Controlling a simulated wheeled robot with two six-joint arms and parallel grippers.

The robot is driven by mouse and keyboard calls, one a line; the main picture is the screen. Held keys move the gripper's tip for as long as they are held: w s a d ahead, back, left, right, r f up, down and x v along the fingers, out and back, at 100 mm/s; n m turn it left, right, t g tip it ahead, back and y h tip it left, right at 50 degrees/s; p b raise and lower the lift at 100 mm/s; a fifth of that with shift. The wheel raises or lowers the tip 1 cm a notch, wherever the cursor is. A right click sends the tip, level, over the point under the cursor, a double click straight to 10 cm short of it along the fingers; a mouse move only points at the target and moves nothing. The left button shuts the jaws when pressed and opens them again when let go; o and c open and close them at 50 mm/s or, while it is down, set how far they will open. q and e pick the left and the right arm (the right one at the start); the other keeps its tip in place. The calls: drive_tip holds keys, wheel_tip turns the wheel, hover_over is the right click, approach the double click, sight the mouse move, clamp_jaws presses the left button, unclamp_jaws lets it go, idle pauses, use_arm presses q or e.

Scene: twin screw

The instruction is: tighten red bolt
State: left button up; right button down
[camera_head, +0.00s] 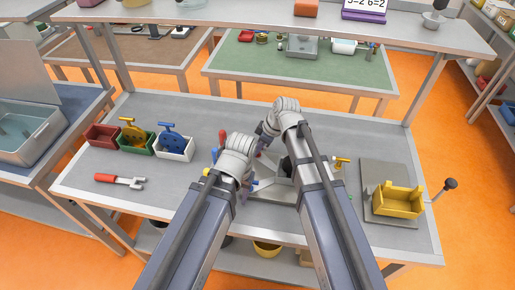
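A grey fixture (268,192) stands at the middle of the bench, mostly covered by my arms. A small red part (222,136) shows just above my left wrist; I cannot tell whether it is the red bolt. Blue bits show beside my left wrist, one at its right (252,184). My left wrist is over the left side of the fixture and my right wrist over its far side. The fingers of both grippers are hidden or too small to read, so their opening and any hold cannot be told.
A red-handled wrench (119,180) lies at the left. Red (101,137), green (136,143) and white (175,149) bins stand behind it, the last two holding yellow and blue parts. A yellow bin (398,201) sits on a grey plate (383,172) at the right. The front left bench is clear.

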sight(266, 149)
drive_tip(key=c, duration=0.8)
unclamp_jaws()
drive_tip(key=shift+c, duration=0.2)
use_arm(q)
drive_tip(key=shift+r, duration=0.15)
use_arm(e)
drive_tip(key=shift+r, duration=0.15)
drive_tip(key=p+v, duration=0.7)
drive_tip(key=shift+d+r, duration=0.15)
drive_tip(key=shift+r, duration=0.1)
use_arm(q)
wheel_tip(266, 149, up, 7)
use_arm(e)
drive_tip(key=shift+f, duration=0.1)
